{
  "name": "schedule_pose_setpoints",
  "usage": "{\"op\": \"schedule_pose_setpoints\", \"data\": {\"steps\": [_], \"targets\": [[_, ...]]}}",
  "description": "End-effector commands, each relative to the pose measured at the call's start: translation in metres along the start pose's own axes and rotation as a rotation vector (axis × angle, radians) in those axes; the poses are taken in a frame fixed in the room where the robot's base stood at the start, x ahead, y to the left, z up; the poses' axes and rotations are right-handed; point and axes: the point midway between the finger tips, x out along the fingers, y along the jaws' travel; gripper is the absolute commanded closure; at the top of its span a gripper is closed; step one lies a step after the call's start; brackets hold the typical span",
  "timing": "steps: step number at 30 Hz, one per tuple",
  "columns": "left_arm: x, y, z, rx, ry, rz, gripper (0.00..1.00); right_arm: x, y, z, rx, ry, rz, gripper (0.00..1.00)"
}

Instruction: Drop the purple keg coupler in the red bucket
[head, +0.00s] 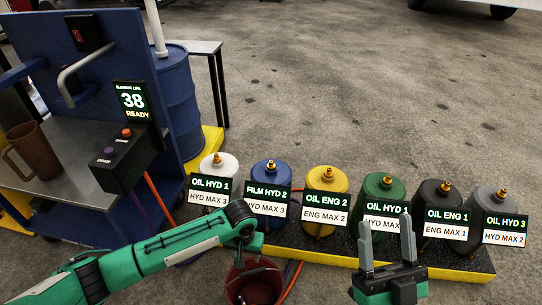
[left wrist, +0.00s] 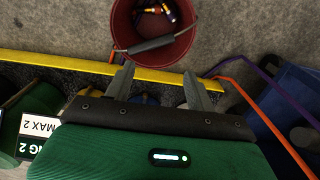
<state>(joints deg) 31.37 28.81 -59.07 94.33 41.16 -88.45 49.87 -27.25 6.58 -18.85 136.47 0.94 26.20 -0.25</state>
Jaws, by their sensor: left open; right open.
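The red bucket (head: 268,287) stands on the floor at the bottom of the head view, just below my left arm's end. It also shows in the left wrist view (left wrist: 121,28), with its grey handle across the near rim. My right gripper (head: 385,222) is open and empty, fingers up, in front of the drums.
Several labelled drums, such as the yellow one (head: 324,184), stand in a row on a yellow-edged tray (head: 455,274). A blue cart (head: 120,55) with a brown mug (head: 39,155) and a control box stands left. Orange and purple hoses run near the bucket.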

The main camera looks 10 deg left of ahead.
Motion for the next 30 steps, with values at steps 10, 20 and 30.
{"op": "schedule_pose_setpoints", "data": {"steps": [10, 20, 30], "targets": [[-0.048, 0.0, 0.0, 0.0, 0.001, 0.001, 0.44, -0.03, -0.012, 0.06, 0.054, -0.393, 0.01, 0.43], [-0.076, 0.001, 0.0, 0.0, 0.0, 0.002, 0.44, -0.066, -0.024, 0.094, 0.092, -0.644, 0.009, 0.43], [-0.08, 0.0, 0.0, 0.0, 0.0, 0.001, 0.44, -0.072, -0.026, 0.099, 0.098, -0.684, 0.008, 0.43]]}}
